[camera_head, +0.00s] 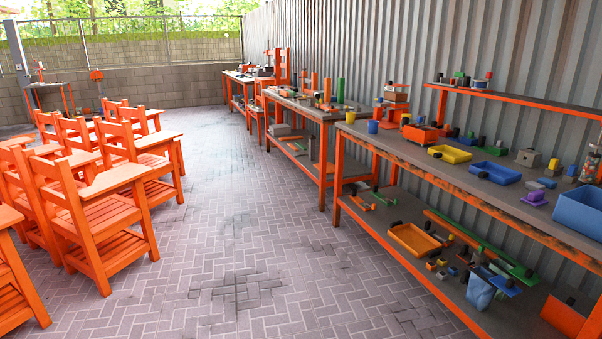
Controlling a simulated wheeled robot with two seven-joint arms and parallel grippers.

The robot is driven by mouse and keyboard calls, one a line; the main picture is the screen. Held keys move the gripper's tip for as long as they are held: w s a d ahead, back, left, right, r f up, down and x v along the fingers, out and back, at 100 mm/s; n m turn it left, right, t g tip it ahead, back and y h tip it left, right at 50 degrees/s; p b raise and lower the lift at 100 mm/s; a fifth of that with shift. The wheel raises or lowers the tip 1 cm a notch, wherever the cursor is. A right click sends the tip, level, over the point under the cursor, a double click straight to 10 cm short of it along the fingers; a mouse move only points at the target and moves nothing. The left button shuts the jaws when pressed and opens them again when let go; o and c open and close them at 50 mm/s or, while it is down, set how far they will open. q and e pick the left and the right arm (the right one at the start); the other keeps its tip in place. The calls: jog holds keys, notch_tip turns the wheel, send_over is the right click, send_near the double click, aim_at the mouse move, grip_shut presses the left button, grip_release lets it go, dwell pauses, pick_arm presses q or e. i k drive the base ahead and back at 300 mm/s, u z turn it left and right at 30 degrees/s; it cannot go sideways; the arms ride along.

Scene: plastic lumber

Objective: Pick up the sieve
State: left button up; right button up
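I cannot make out a sieve for certain. Shallow framed pieces lie on the near workbench (455,185) at the right: a yellow one (450,154) and a blue one (495,173). An orange one (414,239) lies on the bench's lower shelf. They are too small to tell whether any has a mesh. Neither of my grippers is in view.
Orange slatted chairs (90,205) fill the left side. More workbenches (305,108) line the corrugated wall (400,45). A large blue bin (580,212) stands at the near bench's right end. The brick-paved floor (245,240) between chairs and benches is clear.

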aim_at(431, 134)
jog(key=u, duration=0.35)
jog(key=i, duration=2.3)
jog(key=z, duration=0.35)
jog(key=i, duration=1.6)
jog(key=z, duration=1.05)
